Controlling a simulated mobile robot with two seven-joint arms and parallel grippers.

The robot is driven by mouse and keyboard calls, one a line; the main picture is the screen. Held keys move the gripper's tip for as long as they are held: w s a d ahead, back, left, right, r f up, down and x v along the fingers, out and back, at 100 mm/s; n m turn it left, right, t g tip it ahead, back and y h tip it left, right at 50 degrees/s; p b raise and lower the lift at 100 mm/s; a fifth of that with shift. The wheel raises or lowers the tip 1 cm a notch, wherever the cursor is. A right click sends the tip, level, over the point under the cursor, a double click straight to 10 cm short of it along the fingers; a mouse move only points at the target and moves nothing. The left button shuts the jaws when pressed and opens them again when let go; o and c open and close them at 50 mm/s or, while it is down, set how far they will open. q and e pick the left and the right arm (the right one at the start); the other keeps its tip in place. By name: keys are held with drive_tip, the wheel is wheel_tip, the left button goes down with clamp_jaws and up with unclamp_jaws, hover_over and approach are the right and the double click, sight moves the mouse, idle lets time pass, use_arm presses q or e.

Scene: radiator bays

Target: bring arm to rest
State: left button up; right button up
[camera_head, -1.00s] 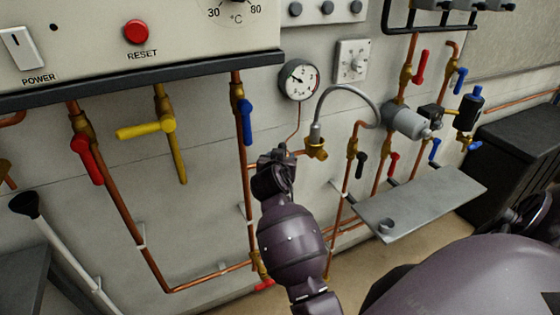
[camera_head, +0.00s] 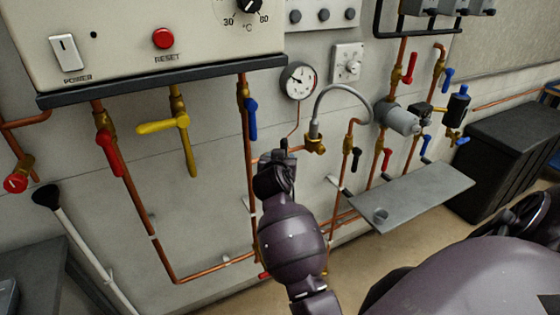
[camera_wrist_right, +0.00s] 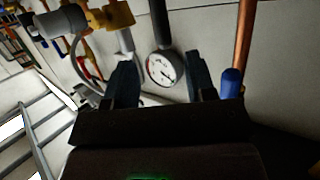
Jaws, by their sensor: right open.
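My right arm rises from the bottom of the head view, with its dark gripper (camera_head: 277,160) in front of the wall pipes. The gripper is below the pressure gauge (camera_head: 298,81) and left of the brass fitting at the end of the grey hose (camera_head: 316,143). In the right wrist view the two fingers of the gripper (camera_wrist_right: 162,62) stand apart, with the gauge (camera_wrist_right: 163,68) showing between them. Nothing is held between them. Whether the gripper touches the pipe behind it cannot be told. My left gripper does not show.
A boiler panel (camera_head: 110,60) overhangs at upper left. Valves with yellow (camera_head: 160,126), red (camera_head: 108,152) and blue (camera_head: 251,118) handles stick out from copper pipes. A grey shelf (camera_head: 420,195) juts out at right, near a black box (camera_head: 505,150). Floor shows below the shelf.

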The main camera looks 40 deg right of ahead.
drive_tip(key=shift+d, duration=0.1)
drive_tip(key=shift+w, duration=0.1)
idle(0.5)
drive_tip(key=w+a+r+n+t+y, duration=0.3)
drive_tip(key=a+n+t, duration=0.1)
drive_tip(key=a, duration=0.1)
drive_tip(key=s+a+f+n+t+y, duration=0.2)
drive_tip(key=s+a+f+n+y, duration=0.2)
drive_tip(key=a+f, duration=0.1)
drive_tip(key=s+a+f+n+g+y, duration=0.1)
drive_tip(key=s+a+f+g, duration=0.1)
drive_tip(key=s+f, duration=0.8)
drive_tip(key=s+a+f+n+g+y+b, duration=0.1)
drive_tip(key=s+a+f+g+y, duration=0.1)
drive_tip(key=s+f, duration=0.8)
drive_tip(key=s+a, duration=0.1)
drive_tip(key=s, duration=0.4)
drive_tip(key=shift+f+g, duration=0.3)
drive_tip(key=shift+s, duration=0.1)
